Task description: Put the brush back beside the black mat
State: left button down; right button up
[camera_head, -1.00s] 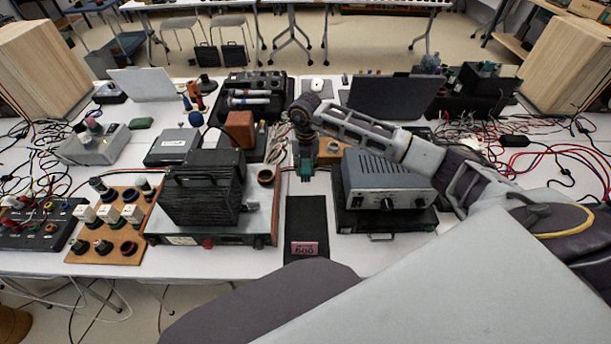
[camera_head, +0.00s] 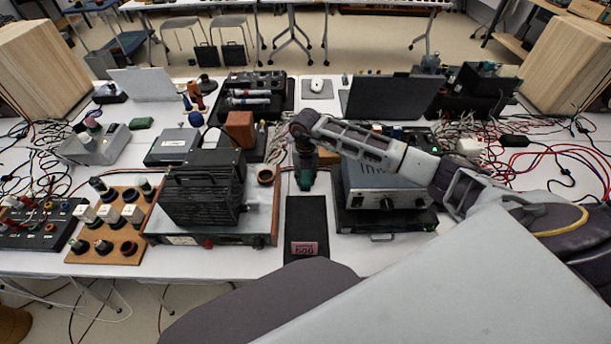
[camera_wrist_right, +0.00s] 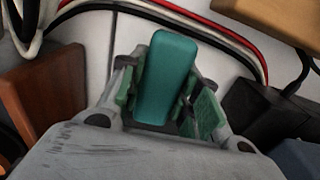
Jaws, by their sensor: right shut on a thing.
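My right gripper (camera_head: 306,184) hangs over the white table, just beyond the far end of the black mat (camera_head: 306,216). In the right wrist view my right gripper (camera_wrist_right: 170,105) is shut on a smooth teal piece, which I take to be the brush (camera_wrist_right: 167,70). Its green finger pads are on either side of it. The brush's lower end is hidden by the gripper, and in the head view I cannot tell it from the green fingers. The black mat lies flat and carries a pink label (camera_head: 304,248). My left gripper is not in view.
A black finned unit (camera_head: 200,190) on a flat device stands left of the mat. A grey instrument (camera_head: 375,183) stands to the right, partly under my right arm. Red, black and white cables (camera_wrist_right: 215,30) run close to the gripper. A narrow white strip flanks the mat.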

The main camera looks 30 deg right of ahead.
aim_at(305, 173)
jog(key=shift+f, duration=0.1)
jog(key=o, duration=1)
jog(key=shift+o, duration=0.2)
jog(key=shift+r, duration=0.5)
notch_tip(305, 173, up, 9)
jog(key=shift+r, duration=0.1)
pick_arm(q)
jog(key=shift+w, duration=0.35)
pick_arm(e)
jog(key=shift+r, duration=1.05)
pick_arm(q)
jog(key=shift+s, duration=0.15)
